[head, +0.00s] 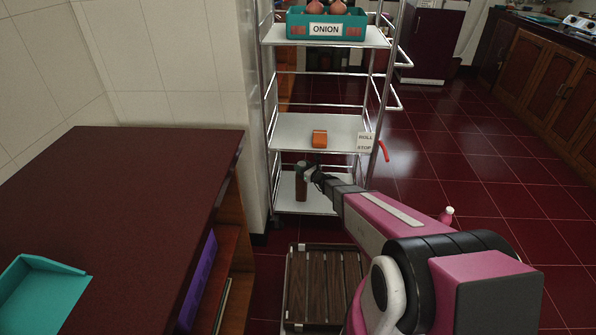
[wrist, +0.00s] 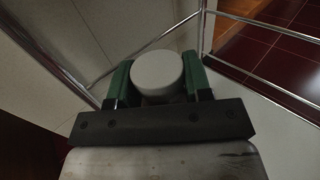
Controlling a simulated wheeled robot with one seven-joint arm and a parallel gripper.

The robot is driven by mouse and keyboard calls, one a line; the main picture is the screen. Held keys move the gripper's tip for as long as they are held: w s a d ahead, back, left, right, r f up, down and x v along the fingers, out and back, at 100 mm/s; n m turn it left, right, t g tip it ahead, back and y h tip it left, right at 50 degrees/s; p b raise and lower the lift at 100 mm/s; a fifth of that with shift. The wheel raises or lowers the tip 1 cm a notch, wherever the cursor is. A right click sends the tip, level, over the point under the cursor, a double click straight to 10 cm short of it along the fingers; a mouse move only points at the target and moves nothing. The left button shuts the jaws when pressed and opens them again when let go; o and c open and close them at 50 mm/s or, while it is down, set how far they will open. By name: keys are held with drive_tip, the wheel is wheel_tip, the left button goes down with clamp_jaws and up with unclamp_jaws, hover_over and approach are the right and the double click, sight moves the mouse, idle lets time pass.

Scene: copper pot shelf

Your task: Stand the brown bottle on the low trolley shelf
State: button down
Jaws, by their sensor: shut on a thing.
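The brown bottle (head: 301,184) is upright at the low shelf (head: 316,202) of the metal trolley in the head view. My gripper (head: 308,173) reaches in from the right and is shut on its upper part. In the wrist view the bottle's pale round cap (wrist: 158,70) shows between the two green-sided fingers of my gripper (wrist: 160,86). The white low shelf also shows in the wrist view (wrist: 262,125). I cannot tell whether the bottle's base touches the shelf.
The middle shelf (head: 290,128) above holds an orange block (head: 319,138). A teal onion crate (head: 326,26) stands on the top shelf. A slatted wooden crate (head: 325,290) is on the floor in front.

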drive_tip(key=shift+x, duration=0.9)
drive_tip(key=f, duration=0.2)
drive_tip(key=shift+w+a+f, duration=0.35)
drive_tip(key=shift+s+f, duration=0.1)
drive_tip(key=shift+f, duration=0.3)
drive_tip(key=c, duration=0.5)
unclamp_jaws()
drive_tip(key=shift+f, duration=0.1)
drive_tip(key=shift+c, duration=0.2)
